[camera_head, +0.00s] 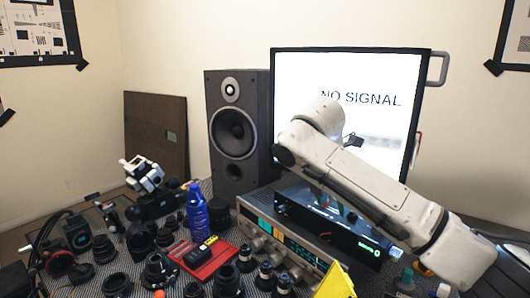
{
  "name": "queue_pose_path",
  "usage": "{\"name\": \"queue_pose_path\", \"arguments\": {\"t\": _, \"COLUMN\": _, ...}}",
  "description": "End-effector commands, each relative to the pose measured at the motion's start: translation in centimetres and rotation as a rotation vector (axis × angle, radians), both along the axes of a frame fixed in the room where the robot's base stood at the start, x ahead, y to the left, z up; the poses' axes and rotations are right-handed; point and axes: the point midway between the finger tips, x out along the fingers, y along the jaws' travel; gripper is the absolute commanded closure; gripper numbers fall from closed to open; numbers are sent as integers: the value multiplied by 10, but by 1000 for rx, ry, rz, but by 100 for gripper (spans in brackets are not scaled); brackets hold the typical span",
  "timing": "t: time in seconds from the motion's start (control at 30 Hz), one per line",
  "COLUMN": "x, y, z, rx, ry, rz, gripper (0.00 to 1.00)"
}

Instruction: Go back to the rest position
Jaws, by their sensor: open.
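My pale grey arm (370,183) reaches from the lower right up and left, across the front of the monitor. Its far end is a rounded joint (322,116) in front of the lower left of the screen. A small dark part (352,141) shows just behind the arm, against the screen; I cannot tell what it is. No object is visibly held.
The monitor (300,75) reads "NO SIGNAL". A tall speaker (238,165) stands left of it. Below are a silver receiver (285,235) and a black box (365,247). A blue bottle (196,212), a red case (205,262) and several dark lens parts crowd the table. Air above the left side is clear.

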Motion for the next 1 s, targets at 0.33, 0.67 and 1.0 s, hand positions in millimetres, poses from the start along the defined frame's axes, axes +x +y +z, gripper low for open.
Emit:
{"name": "queue_pose_path", "arguments": {"t": 0.33, "x": -12, "y": 25, "z": -36, "rx": 105, "ry": -6, "rz": -45, "gripper": 49}}
{"name": "queue_pose_path", "arguments": {"t": 0.67, "x": -39, "y": 62, "z": -93, "rx": 298, "ry": -11, "rz": -174, "gripper": 49}}
{"name": "queue_pose_path", "arguments": {"t": 1.0, "x": -107, "y": 89, "z": -184, "rx": 617, "ry": 17, "rz": -573, "gripper": 49}}
